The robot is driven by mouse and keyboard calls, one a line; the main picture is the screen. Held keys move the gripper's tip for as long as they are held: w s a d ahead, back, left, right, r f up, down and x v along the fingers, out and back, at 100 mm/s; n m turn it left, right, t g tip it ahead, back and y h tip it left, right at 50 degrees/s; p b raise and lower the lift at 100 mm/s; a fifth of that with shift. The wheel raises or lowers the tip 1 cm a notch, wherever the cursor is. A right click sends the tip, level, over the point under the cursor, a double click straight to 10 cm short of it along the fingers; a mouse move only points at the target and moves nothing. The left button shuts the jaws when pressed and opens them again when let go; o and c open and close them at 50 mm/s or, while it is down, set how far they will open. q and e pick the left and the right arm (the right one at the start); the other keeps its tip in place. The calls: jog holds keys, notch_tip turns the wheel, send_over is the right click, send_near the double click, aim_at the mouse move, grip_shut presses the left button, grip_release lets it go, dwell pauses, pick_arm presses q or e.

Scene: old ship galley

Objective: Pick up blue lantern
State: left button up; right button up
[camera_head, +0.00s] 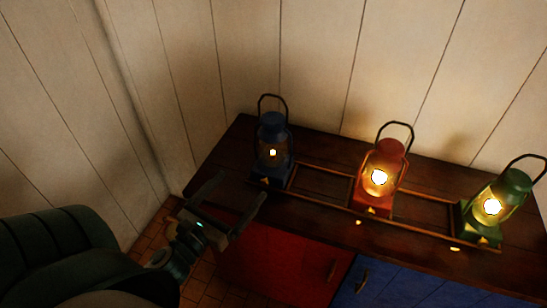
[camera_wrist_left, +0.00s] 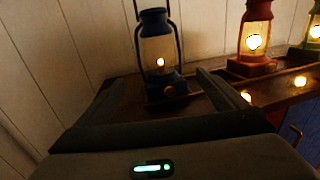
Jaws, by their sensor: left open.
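The blue lantern (camera_head: 272,150) stands upright at the left end of the dark wooden counter, with its handle raised and a small dim glow inside. In the left wrist view the blue lantern (camera_wrist_left: 157,52) stands beyond the gripper, a little above the middle. My left gripper (camera_head: 238,188) is open and empty in front of the counter's left end, apart from the lantern and to its lower left in the head view. In the left wrist view its fingers (camera_wrist_left: 150,105) reach in from below. My right gripper is not in view.
A lit red lantern (camera_head: 382,170) and a lit green lantern (camera_head: 493,207) stand farther right on the counter (camera_head: 228,161), along a low wooden rail (camera_head: 325,202). Below are a red cabinet door (camera_head: 290,262) and a blue one (camera_head: 400,285). A plank wall (camera_head: 310,60) is close behind.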

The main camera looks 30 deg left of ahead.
pick_arm(q)
jog(key=shift+w, duration=0.1)
jog(key=p, duration=0.2)
send_near(264, 160)
jog(key=w, duration=0.3)
jog(key=w+p, duration=0.2)
jog(key=w, duration=0.3)
jog(key=shift+w+a+r, duration=0.1)
jog(key=shift+w, duration=0.65)
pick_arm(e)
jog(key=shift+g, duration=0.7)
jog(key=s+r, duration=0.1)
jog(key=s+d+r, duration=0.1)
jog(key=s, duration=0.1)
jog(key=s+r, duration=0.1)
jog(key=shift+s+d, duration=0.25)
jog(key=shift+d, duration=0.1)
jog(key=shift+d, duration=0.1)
